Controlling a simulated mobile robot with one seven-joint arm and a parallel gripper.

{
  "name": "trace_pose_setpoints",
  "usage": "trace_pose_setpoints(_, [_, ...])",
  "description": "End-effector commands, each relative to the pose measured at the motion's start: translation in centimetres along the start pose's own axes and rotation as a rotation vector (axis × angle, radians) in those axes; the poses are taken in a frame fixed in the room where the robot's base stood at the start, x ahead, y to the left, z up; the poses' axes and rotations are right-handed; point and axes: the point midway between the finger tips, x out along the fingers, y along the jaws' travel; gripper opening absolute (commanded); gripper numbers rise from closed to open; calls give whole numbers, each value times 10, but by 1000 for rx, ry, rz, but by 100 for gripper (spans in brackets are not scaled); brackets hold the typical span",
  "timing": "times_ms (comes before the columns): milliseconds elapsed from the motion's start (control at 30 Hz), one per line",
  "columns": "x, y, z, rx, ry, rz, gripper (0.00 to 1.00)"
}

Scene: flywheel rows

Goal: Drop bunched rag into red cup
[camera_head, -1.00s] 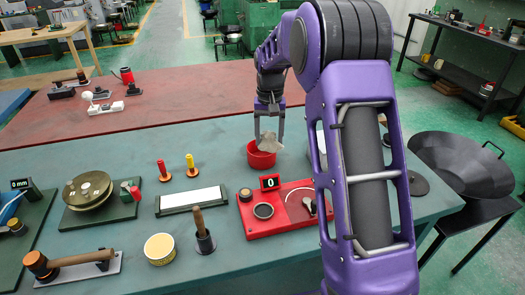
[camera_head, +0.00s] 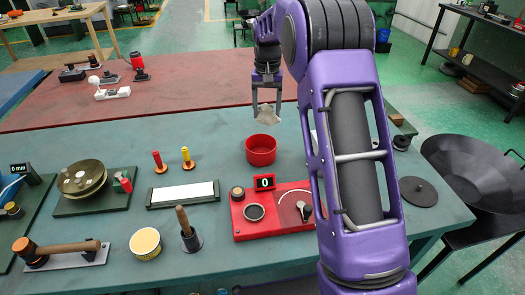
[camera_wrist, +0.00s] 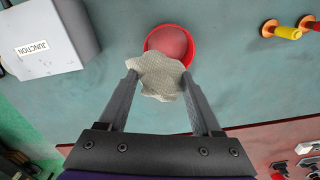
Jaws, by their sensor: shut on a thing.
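The red cup (camera_head: 261,150) stands upright on the green table, and it also shows in the wrist view (camera_wrist: 180,39). My gripper (camera_head: 267,108) is shut on the bunched rag (camera_head: 267,115), a crumpled grey-beige cloth. In the head view the rag hangs just beyond and above the cup, clear of its rim. In the wrist view the rag (camera_wrist: 158,76) sits between the fingertips (camera_wrist: 158,80) and covers the near edge of the cup. The visible part of the cup's inside looks empty.
A red device with a "0" display (camera_head: 272,205) stands in front of the cup. Yellow (camera_head: 187,158) and red (camera_head: 159,166) handled pegs stand to its left. A grey junction box (camera_wrist: 48,38) shows at the wrist view's left. A dark pan (camera_head: 480,175) is at the right.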

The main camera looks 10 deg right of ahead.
Motion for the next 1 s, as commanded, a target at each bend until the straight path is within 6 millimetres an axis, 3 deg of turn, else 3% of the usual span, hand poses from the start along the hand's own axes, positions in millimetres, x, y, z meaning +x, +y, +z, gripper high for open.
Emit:
trace_pose_setpoints(400, [44, 0, 1, 0, -2, 0, 21])
trace_pose_setpoints(767, [50, 0, 0, 0, -1, 0, 21])
trace_pose_setpoints(800, [50, 0, 0, 0, -1, 0, 67])
trace_pose_setpoints(1000, [50, 0, 0, 0, -1, 0, 100])
